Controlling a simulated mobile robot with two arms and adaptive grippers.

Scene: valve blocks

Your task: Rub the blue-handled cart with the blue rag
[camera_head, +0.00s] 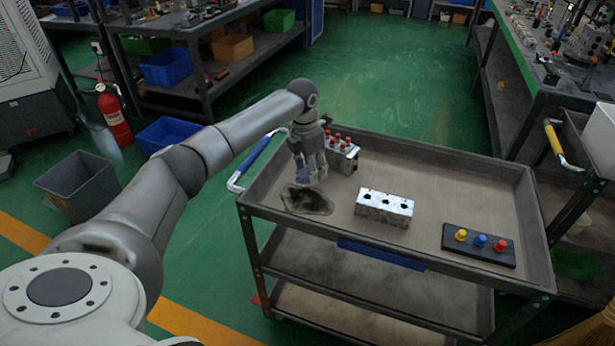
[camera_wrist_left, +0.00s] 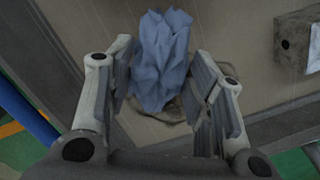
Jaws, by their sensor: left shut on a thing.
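The cart with the blue handle (camera_head: 258,158) is grey and stands in the middle of the head view; its top tray (camera_head: 452,185) has a raised rim. A dark stain (camera_head: 312,203) lies on the tray's left part. My left gripper (camera_head: 309,178) points down over the stain's upper edge. In the left wrist view, the crumpled blue rag (camera_wrist_left: 160,62) is between the fingers of my left gripper (camera_wrist_left: 165,85), which is shut on it. The rag hides part of the stain (camera_wrist_left: 150,115); I cannot tell whether it touches the tray. My right gripper is not in view.
A silver block with holes (camera_head: 384,207), a block with red-topped valves (camera_head: 341,155) and a black plate with coloured knobs (camera_head: 478,245) stand on the tray. A yellow-handled cart (camera_head: 555,143) is at right. A grey bin (camera_head: 78,187) stands at left.

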